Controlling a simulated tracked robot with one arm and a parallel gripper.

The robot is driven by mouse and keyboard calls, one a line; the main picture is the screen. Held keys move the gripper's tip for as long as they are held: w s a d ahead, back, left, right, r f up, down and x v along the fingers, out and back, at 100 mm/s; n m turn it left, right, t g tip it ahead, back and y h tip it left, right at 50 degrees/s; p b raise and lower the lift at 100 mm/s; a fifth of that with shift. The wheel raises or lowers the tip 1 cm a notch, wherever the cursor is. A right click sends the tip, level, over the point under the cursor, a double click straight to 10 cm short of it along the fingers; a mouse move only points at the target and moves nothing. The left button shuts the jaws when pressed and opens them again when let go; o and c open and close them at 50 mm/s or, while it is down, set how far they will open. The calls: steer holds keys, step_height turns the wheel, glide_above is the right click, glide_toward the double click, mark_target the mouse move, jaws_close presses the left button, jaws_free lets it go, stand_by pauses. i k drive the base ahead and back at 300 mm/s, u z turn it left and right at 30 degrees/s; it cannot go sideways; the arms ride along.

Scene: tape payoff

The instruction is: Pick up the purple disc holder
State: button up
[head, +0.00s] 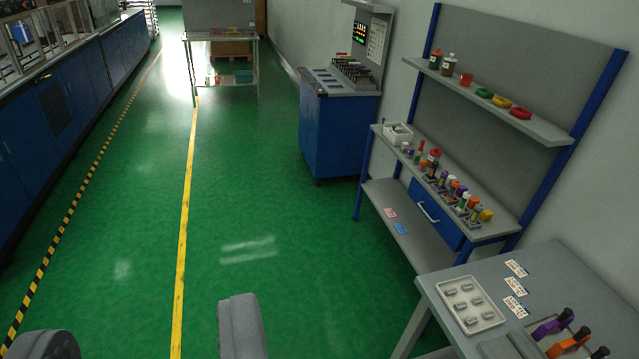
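Small purple items (453,187) also stand among the coloured tools on the workbench behind. They are too small to tell apart. My gripper (143,335) shows as two grey fingers at the bottom left, wide apart. It is open and empty over the green floor, far to the left of the purple piece.
The grey table (432,292) bears a tray of metal parts (497,317) and several labels. A workbench (400,165) with an upper shelf (545,130) and a blue cabinet (335,135) line the right wall. Blue machines (60,115) line the left. The green floor between is clear.

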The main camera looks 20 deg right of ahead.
mark_target(566, 318)
steer(key=z, duration=0.45)
steer(key=i, duration=1.15)
steer(key=z, duration=1.2)
steer(key=i, duration=0.55)
steer(key=z, duration=0.15)
steer(key=k, duration=0.9)
steer(key=z, duration=0.2)
steer(key=i, duration=0.9)
steer(key=u, duration=0.1)
